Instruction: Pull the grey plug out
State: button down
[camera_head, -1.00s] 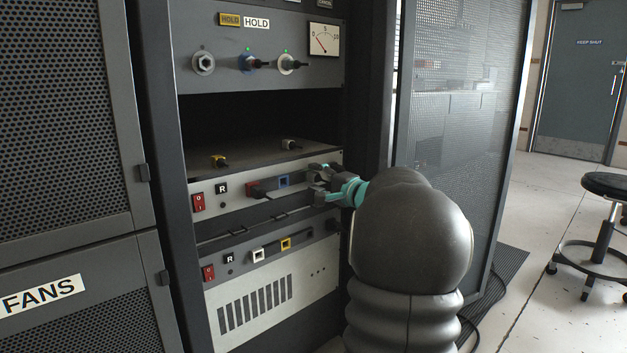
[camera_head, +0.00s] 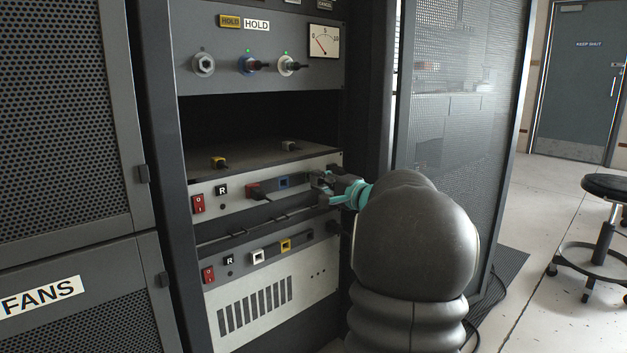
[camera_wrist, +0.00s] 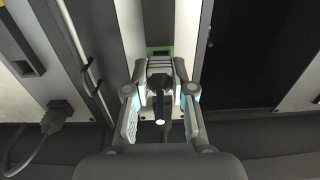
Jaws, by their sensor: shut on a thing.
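My gripper (camera_head: 322,184) is at the right end of the upper unit's front panel in the head view. It is shut on a dark grey plug (camera_wrist: 160,92), which shows between the two fingers in the wrist view with a pale round end towards the camera. A green-edged socket (camera_wrist: 159,51) shows just beyond the fingertips. The fingers hide where plug and socket meet, so I cannot tell how deep the plug sits. In the head view the gripper covers the plug.
Left of my gripper are a blue socket (camera_head: 284,182) and a red-framed socket with a corded plug (camera_head: 258,192). A mesh door (camera_head: 455,130) stands open close at right.

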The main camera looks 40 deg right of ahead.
aim_at(324, 182)
jog(key=shift+s+d, duration=0.2)
jog(key=shift+s, duration=2.2)
